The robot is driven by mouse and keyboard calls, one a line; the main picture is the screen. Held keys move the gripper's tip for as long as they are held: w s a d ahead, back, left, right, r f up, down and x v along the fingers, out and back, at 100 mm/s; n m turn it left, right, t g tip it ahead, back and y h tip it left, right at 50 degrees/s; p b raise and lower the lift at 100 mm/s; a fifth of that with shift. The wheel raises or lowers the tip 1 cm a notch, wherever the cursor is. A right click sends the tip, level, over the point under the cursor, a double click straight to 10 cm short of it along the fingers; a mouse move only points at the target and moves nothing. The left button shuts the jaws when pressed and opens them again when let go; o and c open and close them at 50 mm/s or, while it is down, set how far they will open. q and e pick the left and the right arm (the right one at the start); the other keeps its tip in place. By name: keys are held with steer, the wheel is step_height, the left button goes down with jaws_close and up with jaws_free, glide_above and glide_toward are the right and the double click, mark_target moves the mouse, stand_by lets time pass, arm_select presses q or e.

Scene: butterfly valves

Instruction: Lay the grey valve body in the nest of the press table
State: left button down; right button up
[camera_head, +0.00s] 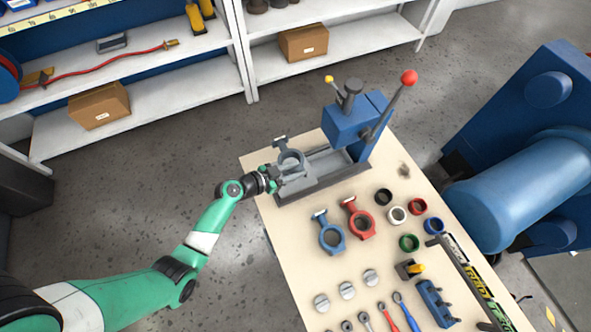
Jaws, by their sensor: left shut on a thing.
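The grey valve body (291,163), a ring with a short neck and flange toward the back, is at the left end of the press table (322,184). My left gripper (274,177) reaches in from the left and is shut on the near left side of its ring. The body is over the grey bed; I cannot tell whether it touches it. The nest is not clearly distinguishable, and the body and gripper cover part of the bed. My right gripper is not in view.
The blue press (357,122) with its red-knobbed lever (408,78) stands at the bed's right end. Blue (331,238) and red (358,222) valve bodies, coloured rings, grey discs (347,290) and tools lie on the bench in front. A large blue machine (510,185) stands right.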

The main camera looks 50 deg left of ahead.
arm_select(q)
steer(key=shift+f+b, duration=1.35)
steer(key=shift+f, duration=0.55)
step_height(320, 180, down, 2)
steer(key=b, duration=0.2)
steer(key=shift+f+b, duration=0.2)
steer(key=shift+b, duration=0.15)
steer(key=shift+w, duration=0.1)
steer(key=c, duration=0.6)
jaws_free()
steer(key=shift+o, duration=0.4)
steer(key=shift+f, duration=0.1)
